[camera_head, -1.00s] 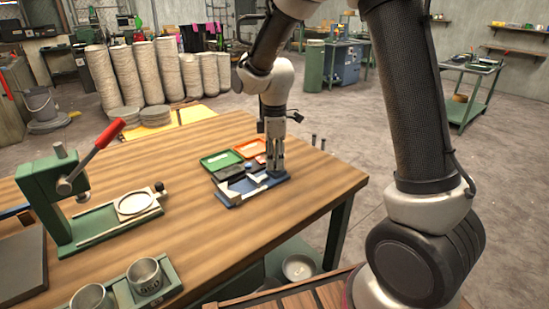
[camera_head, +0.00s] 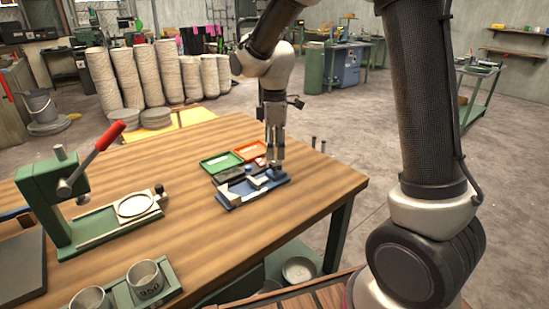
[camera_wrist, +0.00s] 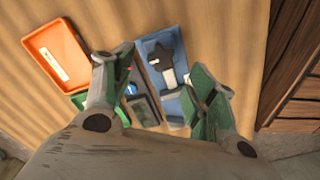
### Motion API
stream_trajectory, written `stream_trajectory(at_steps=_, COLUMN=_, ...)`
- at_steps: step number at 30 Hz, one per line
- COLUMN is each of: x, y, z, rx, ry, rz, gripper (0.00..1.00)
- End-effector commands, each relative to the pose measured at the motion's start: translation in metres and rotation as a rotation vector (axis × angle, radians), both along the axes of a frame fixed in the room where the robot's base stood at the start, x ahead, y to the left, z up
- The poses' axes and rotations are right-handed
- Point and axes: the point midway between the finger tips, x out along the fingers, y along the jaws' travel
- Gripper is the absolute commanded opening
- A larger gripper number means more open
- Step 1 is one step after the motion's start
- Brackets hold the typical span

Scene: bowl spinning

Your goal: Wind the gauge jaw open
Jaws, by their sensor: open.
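The gauge (camera_head: 238,199) has a blue base and lies near the table's right edge in the head view. It also shows in the wrist view (camera_wrist: 176,103). A dark star-shaped knob (camera_wrist: 160,56) with a pale shaft sits on it. In the head view the knob (camera_head: 275,174) is just below my fingertips. My gripper (camera_head: 276,163) points down over that end of the gauge. In the wrist view my gripper (camera_wrist: 160,68) has its green-padded fingers apart, one on each side of the knob, with nothing held. I cannot tell the jaw's exact gap.
A green tray (camera_head: 221,162) and an orange tray (camera_head: 250,150) lie behind the gauge. Several small dark posts stand near the table's right edge. A green press with a red lever (camera_head: 103,137) and a cup holder (camera_head: 165,296) stand left. Bare wood (camera_head: 180,150) lies between.

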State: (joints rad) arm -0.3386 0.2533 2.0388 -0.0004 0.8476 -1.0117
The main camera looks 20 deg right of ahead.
Motion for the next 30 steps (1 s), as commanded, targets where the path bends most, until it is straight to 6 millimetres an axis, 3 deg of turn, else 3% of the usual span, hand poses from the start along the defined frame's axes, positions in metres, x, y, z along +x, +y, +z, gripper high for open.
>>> stream_trajectory(at_steps=6, x=0.001, y=0.0, z=0.048, rx=0.001, ry=-0.003, rz=0.0, gripper=0.57)
stream_trajectory(at_steps=12, x=0.0, y=0.0, z=0.071, rx=0.001, ry=-0.001, rz=0.0, gripper=0.57)
stream_trajectory(at_steps=24, x=0.0, y=0.0, z=0.074, rx=-0.001, ry=0.001, rz=-0.009, gripper=0.57)
stream_trajectory(at_steps=30, x=-0.003, y=-0.001, z=0.069, rx=-0.002, ry=0.006, rz=-0.202, gripper=0.57)
